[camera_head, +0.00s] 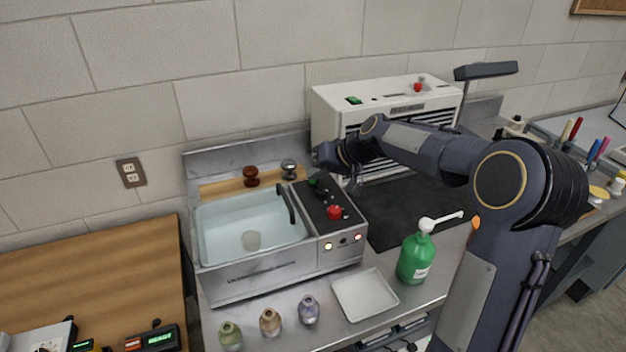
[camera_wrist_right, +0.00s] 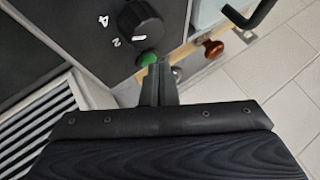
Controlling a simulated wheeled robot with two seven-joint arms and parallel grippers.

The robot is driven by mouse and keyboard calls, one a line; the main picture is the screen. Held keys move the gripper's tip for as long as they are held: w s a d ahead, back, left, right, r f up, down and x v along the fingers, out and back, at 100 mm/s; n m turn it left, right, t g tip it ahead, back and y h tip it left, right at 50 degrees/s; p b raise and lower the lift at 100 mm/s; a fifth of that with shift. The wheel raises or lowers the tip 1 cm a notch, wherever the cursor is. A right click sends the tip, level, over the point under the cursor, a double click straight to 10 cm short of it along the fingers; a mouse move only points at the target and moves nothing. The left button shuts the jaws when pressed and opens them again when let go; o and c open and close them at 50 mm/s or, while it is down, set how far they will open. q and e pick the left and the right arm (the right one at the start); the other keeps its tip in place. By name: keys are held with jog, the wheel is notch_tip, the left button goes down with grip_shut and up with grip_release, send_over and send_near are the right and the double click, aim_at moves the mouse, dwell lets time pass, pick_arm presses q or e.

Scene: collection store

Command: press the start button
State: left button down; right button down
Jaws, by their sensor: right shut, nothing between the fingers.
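A metal bath unit (camera_head: 245,279) holds clear liquid and has a dark control panel on its right side. A green button (camera_head: 313,182) sits at the panel's far end, partly hidden by my gripper; it also shows in the right wrist view (camera_wrist_right: 148,58), beside a black numbered dial (camera_wrist_right: 140,22). A red button (camera_head: 334,212) is nearer the panel's front. No start label is readable. My right gripper (camera_head: 321,172) is shut and empty, its tips close to the green button; whether they touch it I cannot tell. My left gripper is not in view.
A white box (camera_head: 335,102) with green and red controls stands behind. A green pump bottle (camera_head: 414,260), a white tray (camera_head: 365,294) and several small bottles stand in front. Brown (camera_head: 250,177) and silver (camera_head: 289,168) knobbed pieces sit behind the bath.

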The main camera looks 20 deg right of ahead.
aim_at(317, 185)
jog(key=shift+r, duration=0.5)
jog(key=shift+r+p, duration=2.05)
jog(key=shift+r, duration=0.5)
jog(key=s+a+r+g, duration=0.1)
jog(key=s+a, duration=0.1)
jog(key=s, duration=0.7)
jog(key=s+a+r, duration=0.2)
jog(key=s+a, duration=0.1)
jog(key=s, duration=0.7)
jog(key=s+a+f, duration=0.2)
jog(key=s+f, duration=0.2)
jog(key=s, duration=0.4)
jog(key=s+a+f+n+g+h, duration=0.1)
jog(key=s+f, duration=0.3)
jog(key=s, duration=0.4)
jog(key=shift+s+a+f, duration=0.3)
jog(key=shift+s+a, duration=0.1)
jog(key=shift+a, duration=0.15)
